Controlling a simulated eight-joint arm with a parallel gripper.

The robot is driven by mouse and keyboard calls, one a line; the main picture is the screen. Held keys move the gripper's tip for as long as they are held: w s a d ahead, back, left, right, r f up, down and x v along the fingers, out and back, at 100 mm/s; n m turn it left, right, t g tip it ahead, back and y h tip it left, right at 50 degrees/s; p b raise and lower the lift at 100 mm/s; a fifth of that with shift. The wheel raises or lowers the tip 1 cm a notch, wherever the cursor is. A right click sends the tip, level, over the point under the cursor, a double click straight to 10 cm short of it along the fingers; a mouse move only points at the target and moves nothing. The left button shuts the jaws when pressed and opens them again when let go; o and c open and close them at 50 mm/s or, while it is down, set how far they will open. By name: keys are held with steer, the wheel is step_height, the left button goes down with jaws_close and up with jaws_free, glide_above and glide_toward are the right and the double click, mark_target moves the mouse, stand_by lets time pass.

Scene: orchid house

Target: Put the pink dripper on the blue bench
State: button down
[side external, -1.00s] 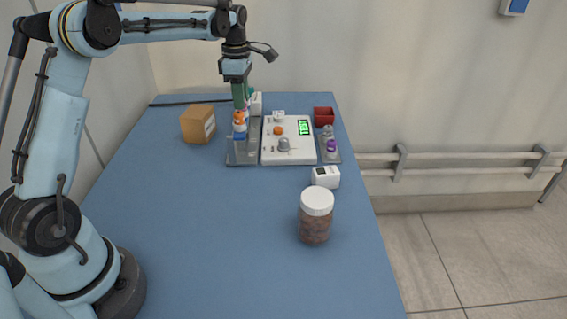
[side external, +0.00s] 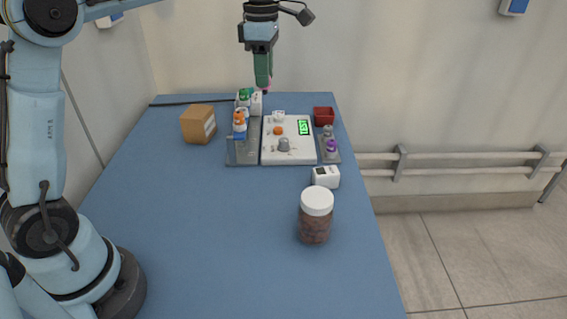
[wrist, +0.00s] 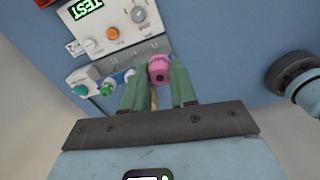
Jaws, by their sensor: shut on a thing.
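My gripper (side external: 263,86) is raised above the back of the blue bench (side external: 180,230), over the far side of the white panel unit. Its green fingers are shut on the pink dripper (wrist: 159,69), which shows between the fingertips in the wrist view. In the side view only a small bit of pink shows at the fingertips, and the rest is hidden by the fingers. The dripper is held clear of the bench.
A cardboard box (side external: 197,124), red bin (side external: 323,115), white device (side external: 326,177) and brown jar (side external: 315,222) stand around. The bench's front and left are clear.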

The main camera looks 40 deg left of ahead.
steer(key=s+d+f+m, duration=0.3)
steer(key=s+d+m, duration=0.15)
steer(key=d, duration=0.55)
steer(key=s+d+f+m, duration=0.3)
steer(key=s+d+m, duration=0.15)
steer(key=d, duration=0.45)
steer(key=s+d+f+m, duration=0.3)
steer(key=s+d+m, duration=0.15)
steer(key=s, duration=0.25)
steer(key=s+d+f+m, duration=0.3)
steer(key=s+d+m, duration=0.15)
steer(key=s, duration=0.25)
steer(key=shift+w+d+f, duration=0.1)
steer(key=shift+f, duration=3.75)
steer(key=shift+f, duration=0.1)
steer(key=c, duration=0.9)
jaws_free()
